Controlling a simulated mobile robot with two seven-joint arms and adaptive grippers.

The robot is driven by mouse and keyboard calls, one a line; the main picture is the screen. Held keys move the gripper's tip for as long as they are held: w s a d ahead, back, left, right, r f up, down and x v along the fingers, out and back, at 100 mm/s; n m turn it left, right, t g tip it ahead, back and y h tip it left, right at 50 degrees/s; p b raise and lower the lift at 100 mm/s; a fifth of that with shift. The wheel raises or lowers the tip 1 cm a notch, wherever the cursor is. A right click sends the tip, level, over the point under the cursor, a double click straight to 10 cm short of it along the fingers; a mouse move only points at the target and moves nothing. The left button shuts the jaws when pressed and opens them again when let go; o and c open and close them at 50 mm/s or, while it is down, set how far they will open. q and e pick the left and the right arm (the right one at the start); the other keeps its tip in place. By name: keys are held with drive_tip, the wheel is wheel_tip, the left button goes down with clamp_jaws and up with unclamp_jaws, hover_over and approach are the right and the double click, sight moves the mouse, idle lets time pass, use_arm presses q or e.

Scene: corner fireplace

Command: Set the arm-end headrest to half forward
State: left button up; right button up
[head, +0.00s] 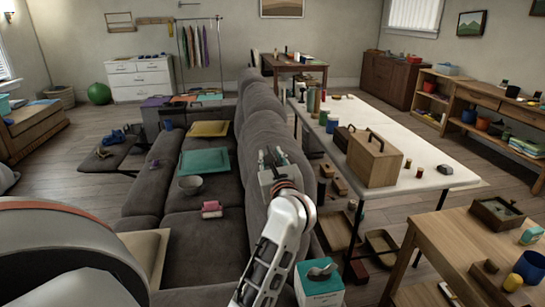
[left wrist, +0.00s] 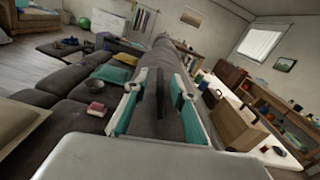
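The grey sofa (head: 205,235) has a long row of padded back sections (head: 254,122) running away from me. I cannot tell their headrests apart from the cushions or read their tilt. My left gripper (head: 270,156) is over the near part of the sofa back. In the left wrist view, its two teal-lined fingers (left wrist: 160,78) are spread apart, with the grey sofa back (left wrist: 163,55) ahead and below. A narrow dark upright piece (left wrist: 160,95) shows between the fingers; I cannot tell whether anything touches it. My right gripper is not in view.
A long white table (head: 420,150) with a wooden box (head: 374,160) stands right of the sofa back. A wooden table (head: 455,250) is at the front right. A pink item (head: 211,209), a bowl (head: 190,185) and a teal cushion (head: 204,161) lie on the seats.

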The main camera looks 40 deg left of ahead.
use_arm(q)
drive_tip(key=v, duration=0.7)
drive_tip(key=shift+s+d, duration=0.15)
drive_tip(key=shift+d, duration=0.1)
drive_tip(key=shift+d, duration=0.1)
idle(0.5)
